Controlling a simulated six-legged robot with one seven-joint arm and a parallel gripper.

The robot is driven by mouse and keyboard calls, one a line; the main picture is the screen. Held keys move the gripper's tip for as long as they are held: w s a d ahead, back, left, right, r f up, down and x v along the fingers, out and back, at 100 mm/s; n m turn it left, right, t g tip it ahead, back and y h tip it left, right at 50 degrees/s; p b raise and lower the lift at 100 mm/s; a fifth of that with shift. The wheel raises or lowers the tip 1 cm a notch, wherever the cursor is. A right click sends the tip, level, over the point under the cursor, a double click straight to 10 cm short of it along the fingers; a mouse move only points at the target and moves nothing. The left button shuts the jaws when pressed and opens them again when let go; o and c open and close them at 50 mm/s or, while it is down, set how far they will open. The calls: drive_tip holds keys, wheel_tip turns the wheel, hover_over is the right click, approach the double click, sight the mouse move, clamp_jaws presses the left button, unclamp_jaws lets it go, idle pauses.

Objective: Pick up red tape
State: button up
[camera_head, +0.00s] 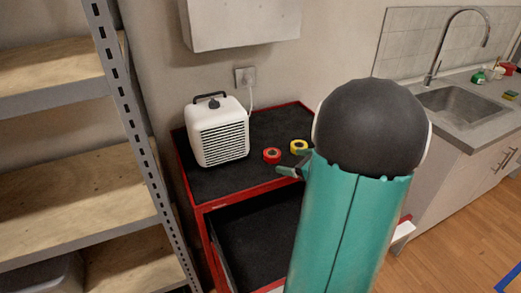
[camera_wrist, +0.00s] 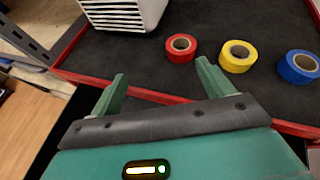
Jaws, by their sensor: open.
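The red tape (camera_head: 272,155) is a small roll lying flat on the black top of the red-edged cabinet (camera_head: 200,186). It also shows in the wrist view (camera_wrist: 181,48), ahead of my gripper. My gripper (camera_wrist: 160,83) is open and empty, with its two green fingers spread apart. The red tape lies beyond the fingertips, nearer the right finger, and does not touch them. In the head view my arm hides most of my gripper (camera_head: 290,168); a fingertip shows just right of and below the red tape.
A yellow tape roll (camera_wrist: 238,56) lies right of the red one, and a blue roll (camera_wrist: 299,66) farther right. A white heater (camera_head: 218,131) stands left of the tapes. Below the top, a drawer (camera_head: 255,235) is open. Shelving (camera_head: 90,165) stands at left, a sink (camera_head: 455,101) at right.

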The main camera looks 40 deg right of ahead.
drive_tip(key=s+d+f+m+h, duration=0.1)
drive_tip(key=d+m, duration=0.1)
drive_tip(key=d, duration=0.1)
approach(269, 153)
drive_tip(key=shift+w+a+f, duration=0.1)
drive_tip(key=shift+w+f, duration=0.3)
drive_tip(key=shift+w, duration=0.05)
drive_tip(key=shift+x, duration=2.75)
drive_tip(key=shift+r, duration=0.15)
drive_tip(key=c, duration=1.1)
